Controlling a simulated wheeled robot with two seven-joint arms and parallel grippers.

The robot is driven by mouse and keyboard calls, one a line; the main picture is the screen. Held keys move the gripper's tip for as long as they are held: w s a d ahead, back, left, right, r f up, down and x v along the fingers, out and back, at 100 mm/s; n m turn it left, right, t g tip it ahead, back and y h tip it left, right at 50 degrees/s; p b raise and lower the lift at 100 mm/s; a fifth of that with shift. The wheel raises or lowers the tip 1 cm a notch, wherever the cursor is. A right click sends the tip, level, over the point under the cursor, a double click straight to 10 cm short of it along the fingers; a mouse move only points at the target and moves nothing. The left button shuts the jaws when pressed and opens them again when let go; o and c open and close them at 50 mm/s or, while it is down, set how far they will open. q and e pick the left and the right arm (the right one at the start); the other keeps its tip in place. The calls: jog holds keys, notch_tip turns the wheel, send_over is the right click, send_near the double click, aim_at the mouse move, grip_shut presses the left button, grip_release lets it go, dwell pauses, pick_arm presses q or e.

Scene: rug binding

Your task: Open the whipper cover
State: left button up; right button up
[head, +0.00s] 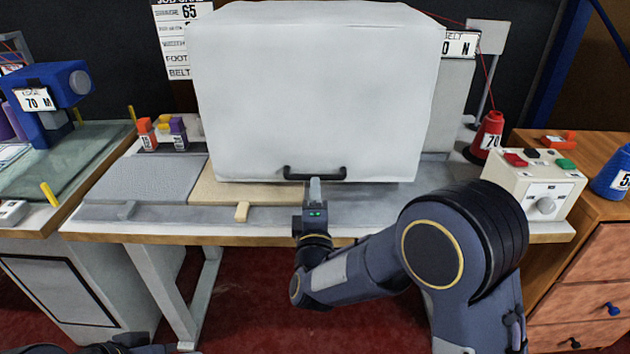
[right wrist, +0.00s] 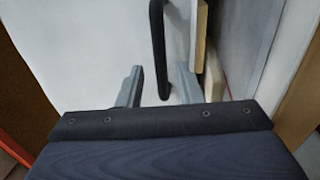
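The whipper cover (head: 310,95) is a large white box-shaped hood at the middle of the workbench, and it is down. A black bar handle (head: 315,176) runs along its lower front edge. My right gripper (head: 315,185) is at the handle's middle in the head view. In the right wrist view its two fingers (right wrist: 158,90) are apart, with the black handle (right wrist: 157,45) between them or just beyond; contact cannot be told. The cover also fills the left of the right wrist view (right wrist: 70,50).
The bench holds a grey sloped plate (head: 150,180), a beige board (head: 240,192), a control box (head: 535,185) with red and green buttons, and a red cone spool (head: 488,135). A drawer cabinet (head: 590,270) stands at the right. A blue machine (head: 50,95) is at the left.

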aim_at(316, 175)
jog(key=w, duration=0.3)
jog(key=w+r, duration=0.1)
jog(key=w, duration=0.1)
jog(key=shift+w, duration=0.2)
grip_shut()
